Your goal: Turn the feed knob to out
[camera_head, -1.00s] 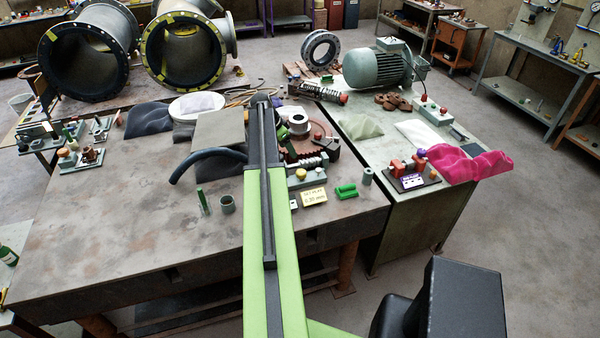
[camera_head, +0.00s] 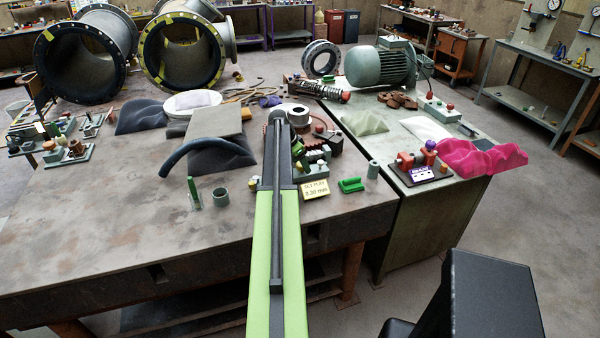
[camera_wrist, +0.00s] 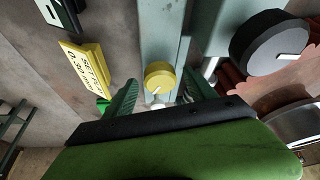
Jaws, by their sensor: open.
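In the wrist view a round yellow knob (camera_wrist: 159,74) with a pale pointer line sits on a grey-blue bar (camera_wrist: 163,30). My gripper (camera_wrist: 161,88) is open, its two green ribbed fingers standing apart on either side of the knob. I see no clear contact between fingers and knob. A larger dark knob (camera_wrist: 268,42) with a grey face and white pointer is to the upper right. I cannot read a feed label on either. In the head view my arm hides much of the fixture (camera_head: 314,168).
A yellow card (camera_head: 315,189) reading "SET PLAY 0.30 mm" lies by the fixture; it also shows in the wrist view (camera_wrist: 84,66). A green block (camera_head: 351,185) and grey cylinder (camera_head: 373,169) stand to the right. A dark curved hose (camera_head: 205,146) is to the left.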

